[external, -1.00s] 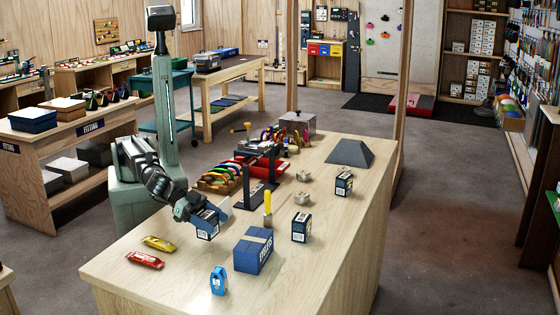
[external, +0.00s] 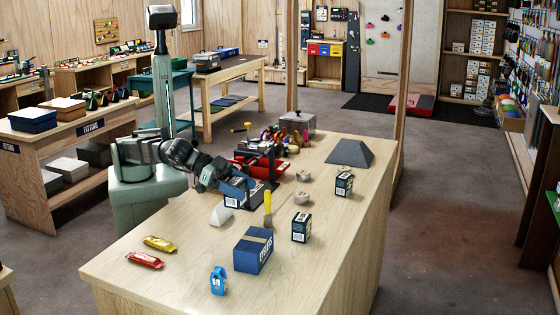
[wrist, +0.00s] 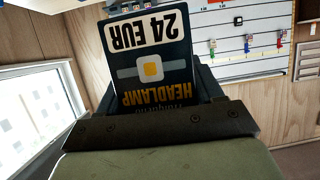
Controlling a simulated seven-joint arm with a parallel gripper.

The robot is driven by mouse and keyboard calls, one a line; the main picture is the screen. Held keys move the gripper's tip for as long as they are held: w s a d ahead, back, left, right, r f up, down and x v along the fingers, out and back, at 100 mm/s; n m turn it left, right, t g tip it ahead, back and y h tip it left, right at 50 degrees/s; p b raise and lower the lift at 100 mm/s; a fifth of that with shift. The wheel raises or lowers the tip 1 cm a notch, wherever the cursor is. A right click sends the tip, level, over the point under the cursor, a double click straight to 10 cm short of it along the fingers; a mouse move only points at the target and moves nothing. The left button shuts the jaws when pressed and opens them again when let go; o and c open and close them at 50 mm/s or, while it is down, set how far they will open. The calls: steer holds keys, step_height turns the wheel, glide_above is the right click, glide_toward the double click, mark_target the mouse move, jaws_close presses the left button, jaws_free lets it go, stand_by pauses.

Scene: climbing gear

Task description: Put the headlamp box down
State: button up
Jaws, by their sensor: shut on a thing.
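My gripper (external: 226,186) is shut on the headlamp box (external: 235,193) above the wooden counter (external: 190,275), near its left edge and beside the black stand. In the wrist view the dark headlamp box (wrist: 150,75) fills the middle, its "24 EUR" and "HEADLAMP" lettering upside down in the picture. The jaws (wrist: 160,120) show along its lower end. The small external view does not show clearly how far the box is above the counter.
A white wedge (external: 221,215) lies just in front of the held box. A yellow-handled tool (external: 267,205), a blue carton (external: 253,251) and dark boxes (external: 301,228) (external: 343,184) stand to the right. Red and yellow packets (external: 145,260) (external: 159,243) lie front left, with bare counter around them.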

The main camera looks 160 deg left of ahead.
steer(key=w+a+r, duration=0.2)
steer(key=w+r, duration=0.1)
steer(key=w, duration=0.4)
glide_above(258, 240)
steer(key=shift+m+h, duration=0.3)
steer(key=shift+w+a+f, duration=0.1)
steer(key=shift+f, duration=2.4)
steer(key=shift+w+a+f, duration=0.1)
steer(key=shift+f, duration=2.35)
steer(key=shift+f, duration=0.15)
steer(key=o, duration=1.1)
steer(key=shift+s+d+r, duration=0.25)
steer(key=v, duration=1.1)
steer(key=shift+s+d, duration=0.1)
steer(key=shift+s, duration=0.15)
